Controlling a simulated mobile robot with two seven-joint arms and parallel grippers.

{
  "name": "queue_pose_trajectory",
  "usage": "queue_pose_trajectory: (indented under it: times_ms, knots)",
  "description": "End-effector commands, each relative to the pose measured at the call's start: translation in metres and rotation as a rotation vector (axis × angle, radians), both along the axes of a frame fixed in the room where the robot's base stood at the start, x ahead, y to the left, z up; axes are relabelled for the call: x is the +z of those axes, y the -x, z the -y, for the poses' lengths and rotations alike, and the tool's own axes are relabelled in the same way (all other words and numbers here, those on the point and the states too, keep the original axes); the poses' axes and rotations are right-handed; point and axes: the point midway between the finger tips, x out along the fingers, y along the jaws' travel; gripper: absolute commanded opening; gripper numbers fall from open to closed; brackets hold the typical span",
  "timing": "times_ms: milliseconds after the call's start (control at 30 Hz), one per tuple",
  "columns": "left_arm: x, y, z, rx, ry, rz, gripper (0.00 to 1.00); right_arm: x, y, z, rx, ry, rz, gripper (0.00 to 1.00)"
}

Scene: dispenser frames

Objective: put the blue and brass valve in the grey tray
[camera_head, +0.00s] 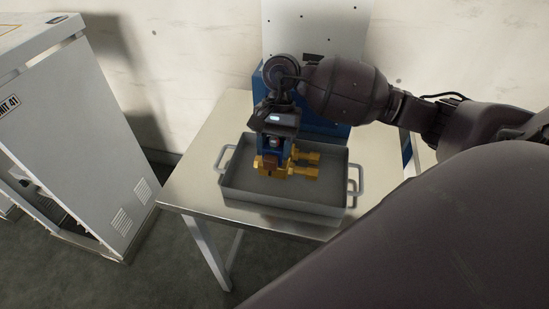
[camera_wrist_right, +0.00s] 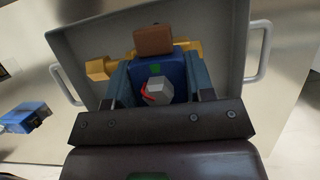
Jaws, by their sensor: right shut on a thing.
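The valve has a blue body (camera_wrist_right: 170,72) and brass ports (camera_head: 305,158), with a brownish block on its front end. The grey tray (camera_head: 285,207) stands on the table with a handle at each end. My right gripper (camera_head: 273,155) points down and is shut on the valve's blue body, one finger on each side. The valve is within the tray's outline, and brass ports also show in the wrist view (camera_wrist_right: 100,68). I cannot tell if the valve touches the tray floor. My left gripper is not in view.
The metal table (camera_head: 200,160) has free room left of the tray. A blue unit with a white back panel (camera_head: 310,30) stands behind the tray. A grey cabinet (camera_head: 70,130) stands at the left, apart from the table. A small blue object (camera_wrist_right: 25,117) shows in the wrist view.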

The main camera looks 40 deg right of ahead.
Motion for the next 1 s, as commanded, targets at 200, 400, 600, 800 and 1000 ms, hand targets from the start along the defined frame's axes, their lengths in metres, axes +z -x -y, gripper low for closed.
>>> queue_pose_trajectory:
  times_ms: [200,400,600,800,1000]
  knots:
    - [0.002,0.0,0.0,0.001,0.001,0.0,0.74,-0.02,0.001,0.0,-0.001,-0.001,-0.003,0.07]
    - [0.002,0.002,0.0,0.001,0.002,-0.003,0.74,-0.041,0.0,0.0,0.0,-0.001,0.0,0.07]
    - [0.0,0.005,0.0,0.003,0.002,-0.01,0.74,-0.041,0.0,0.0,0.0,-0.001,0.001,0.07]
    - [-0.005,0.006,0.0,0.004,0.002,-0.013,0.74,-0.044,0.0,0.0,0.001,0.0,0.0,0.07]
    - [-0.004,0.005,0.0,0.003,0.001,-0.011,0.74,-0.044,0.0,0.0,0.0,-0.001,-0.001,0.74]
